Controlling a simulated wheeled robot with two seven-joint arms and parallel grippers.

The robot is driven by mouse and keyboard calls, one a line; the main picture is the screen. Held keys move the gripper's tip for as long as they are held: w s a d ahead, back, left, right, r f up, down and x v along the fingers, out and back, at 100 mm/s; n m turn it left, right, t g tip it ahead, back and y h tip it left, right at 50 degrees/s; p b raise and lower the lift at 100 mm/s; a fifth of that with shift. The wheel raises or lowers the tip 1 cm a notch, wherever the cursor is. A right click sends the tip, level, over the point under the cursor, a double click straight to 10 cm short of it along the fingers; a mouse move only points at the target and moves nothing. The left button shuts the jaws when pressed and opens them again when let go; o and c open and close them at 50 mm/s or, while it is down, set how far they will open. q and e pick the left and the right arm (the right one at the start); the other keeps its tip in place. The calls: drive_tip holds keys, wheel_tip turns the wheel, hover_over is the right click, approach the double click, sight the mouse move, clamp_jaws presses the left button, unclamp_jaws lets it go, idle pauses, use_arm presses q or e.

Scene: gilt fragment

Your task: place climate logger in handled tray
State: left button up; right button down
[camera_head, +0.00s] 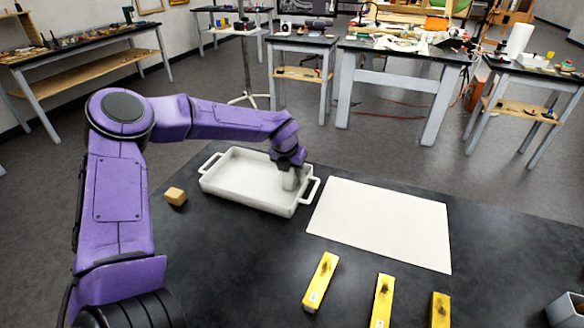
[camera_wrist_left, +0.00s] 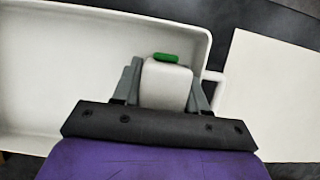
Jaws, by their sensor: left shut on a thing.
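The handled tray (camera_head: 243,188) is white and shallow, with a handle at each end, on the black table. My left gripper (camera_head: 291,181) reaches down at the tray's right end. In the left wrist view, the left gripper (camera_wrist_left: 166,85) is shut on a white block-like thing with a green patch, the climate logger (camera_wrist_left: 167,78). The logger is over or inside the right part of the tray (camera_wrist_left: 70,60); I cannot tell whether it touches the tray floor. In the head view the logger is mostly hidden by the gripper. My right gripper is not in view.
A white sheet (camera_head: 382,222) lies right of the tray. Yellow blocks (camera_head: 320,282) lie along the front of the table. A small tan block (camera_head: 175,196) sits left of the tray. A grey container (camera_head: 566,310) stands at the right front corner.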

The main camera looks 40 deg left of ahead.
use_arm(q)
drive_tip(key=o, duration=1.1)
drive_tip(key=b+v, duration=0.1)
drive_tip(key=v, duration=1.1)
drive_tip(key=shift+r, duration=0.15)
